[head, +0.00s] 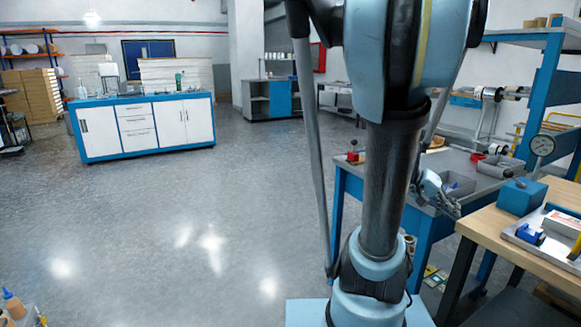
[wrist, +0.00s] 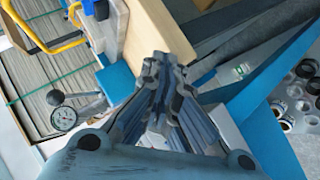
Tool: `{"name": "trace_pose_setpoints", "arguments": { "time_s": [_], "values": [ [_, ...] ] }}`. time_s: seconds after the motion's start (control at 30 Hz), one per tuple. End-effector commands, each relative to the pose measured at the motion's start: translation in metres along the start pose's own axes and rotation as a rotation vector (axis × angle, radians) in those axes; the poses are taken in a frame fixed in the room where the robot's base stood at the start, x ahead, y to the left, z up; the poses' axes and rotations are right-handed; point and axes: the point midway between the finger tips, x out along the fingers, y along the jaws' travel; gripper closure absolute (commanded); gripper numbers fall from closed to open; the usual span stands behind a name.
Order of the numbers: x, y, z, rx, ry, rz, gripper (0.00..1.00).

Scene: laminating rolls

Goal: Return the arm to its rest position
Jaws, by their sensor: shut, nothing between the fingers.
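My arm stands in the middle right of the head view, its thick light-blue and dark links blocking part of the room. My gripper (head: 438,192) is partly seen behind the arm, in front of the grey-topped bench and left of the wooden bench. In the wrist view my gripper (wrist: 162,68) has its ridged fingers together, with nothing held between them. The fingers overlap the edge of the wooden bench (wrist: 160,32) in that picture; I cannot tell the gap between them.
The grey-topped bench (head: 459,163) with trays and the wooden bench (head: 490,217) with a blue block (head: 521,196) are at right. A dial gauge (head: 542,146) is there, also in the wrist view (wrist: 63,118). Open floor (head: 180,230) lies left, before a blue-white cabinet (head: 145,127).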

Motion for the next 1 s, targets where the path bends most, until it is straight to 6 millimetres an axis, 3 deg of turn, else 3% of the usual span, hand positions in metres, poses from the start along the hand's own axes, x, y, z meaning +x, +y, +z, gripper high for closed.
{"name": "trace_pose_setpoints", "arguments": {
  "time_s": [0.3,0.6,0.8,1.0],
  "values": [
    [-0.060,-0.087,0.050,-0.187,-0.002,-0.400,1.00],
    [-0.131,-0.150,0.113,-0.382,0.009,-0.770,1.00],
    [-0.169,-0.171,0.147,-0.479,0.016,-0.949,1.00],
    [-0.183,-0.176,0.159,-0.513,0.019,-1.014,1.00]
  ]
}}
